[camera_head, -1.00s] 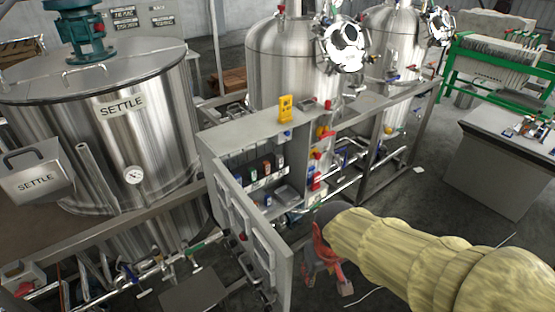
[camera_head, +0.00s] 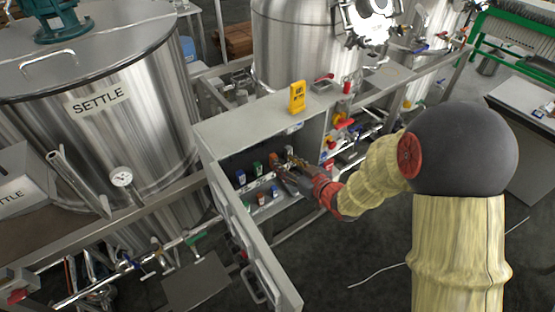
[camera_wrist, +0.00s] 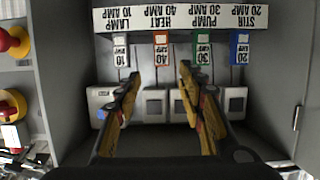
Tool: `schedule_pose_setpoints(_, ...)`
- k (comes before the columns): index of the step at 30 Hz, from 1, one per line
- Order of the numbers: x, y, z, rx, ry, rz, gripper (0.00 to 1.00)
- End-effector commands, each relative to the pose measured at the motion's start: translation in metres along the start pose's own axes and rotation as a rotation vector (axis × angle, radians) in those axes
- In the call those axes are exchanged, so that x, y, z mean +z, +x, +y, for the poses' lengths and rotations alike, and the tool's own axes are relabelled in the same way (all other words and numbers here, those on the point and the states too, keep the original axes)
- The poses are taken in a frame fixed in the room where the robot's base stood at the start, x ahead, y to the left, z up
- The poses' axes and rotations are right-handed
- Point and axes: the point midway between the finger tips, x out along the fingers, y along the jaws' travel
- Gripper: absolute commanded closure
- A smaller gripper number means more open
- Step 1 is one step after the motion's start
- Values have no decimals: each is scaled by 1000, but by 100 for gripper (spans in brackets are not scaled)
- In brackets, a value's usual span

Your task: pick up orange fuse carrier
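The orange fuse carrier (camera_wrist: 161,50), marked 40 AMP, stands in a row under an upside-down HEAT label in the wrist view. In the head view it shows as a small orange patch (camera_head: 272,159) inside the open cabinet, partly hidden by my gripper. My gripper (camera_wrist: 159,74) is open, with its two fingers spread on either side of the line to the orange carrier. The fingertips appear below the carrier in the wrist view, with no visible contact. In the head view my gripper (camera_head: 284,168) reaches into the cabinet.
The white carrier (camera_wrist: 121,54) and green carrier (camera_wrist: 203,53) flank the orange one closely; the blue carrier (camera_wrist: 240,50) is farther right. Grey blocks (camera_wrist: 154,104) line the panel. The cabinet door (camera_head: 250,245) hangs open. A yellow meter (camera_head: 297,97) stands on top.

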Motion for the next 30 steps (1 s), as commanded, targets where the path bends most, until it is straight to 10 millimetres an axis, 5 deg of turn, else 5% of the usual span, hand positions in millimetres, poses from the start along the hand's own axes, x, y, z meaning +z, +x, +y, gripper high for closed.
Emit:
schedule_pose_setpoints(21,1,73,-3,-3,10,17,61)
schedule_pose_setpoints(30,0,78,-3,-1,10,18,61)
